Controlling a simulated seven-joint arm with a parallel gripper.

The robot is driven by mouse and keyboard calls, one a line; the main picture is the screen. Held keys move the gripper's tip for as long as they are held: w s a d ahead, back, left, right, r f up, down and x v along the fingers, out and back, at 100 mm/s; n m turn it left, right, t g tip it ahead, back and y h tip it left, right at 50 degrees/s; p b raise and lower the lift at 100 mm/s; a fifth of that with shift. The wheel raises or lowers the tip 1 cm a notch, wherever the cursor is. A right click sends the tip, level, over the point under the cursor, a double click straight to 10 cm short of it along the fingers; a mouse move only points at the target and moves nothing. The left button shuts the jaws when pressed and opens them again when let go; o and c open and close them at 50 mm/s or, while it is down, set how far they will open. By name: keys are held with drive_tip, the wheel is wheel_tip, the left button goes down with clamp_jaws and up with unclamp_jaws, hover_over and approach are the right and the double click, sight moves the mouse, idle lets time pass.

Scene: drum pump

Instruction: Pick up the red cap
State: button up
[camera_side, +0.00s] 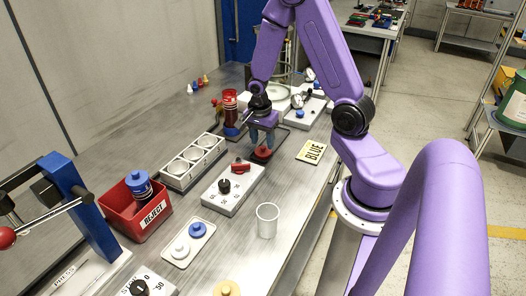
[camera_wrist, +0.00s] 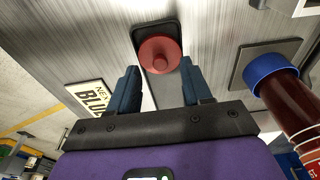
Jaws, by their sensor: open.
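The red cap (camera_wrist: 160,58) is a round disc with a central knob, resting on a small dark pad in the wrist view. It also shows in the side view (camera_side: 263,153), low on the bench just below my gripper. My gripper (camera_wrist: 158,88) is open and empty, with its two blue fingers apart. In the wrist view the cap appears beyond the fingertips, roughly centred between them. In the side view my gripper (camera_side: 261,140) points down close above the cap; I cannot tell whether it touches.
A red bottle with a blue base (camera_wrist: 275,80) stands beside my gripper.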

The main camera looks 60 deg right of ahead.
sight(263, 150)
drive_tip(key=shift+d+f, duration=0.15)
drive_tip(key=shift+f, duration=0.95)
clamp_jaws()
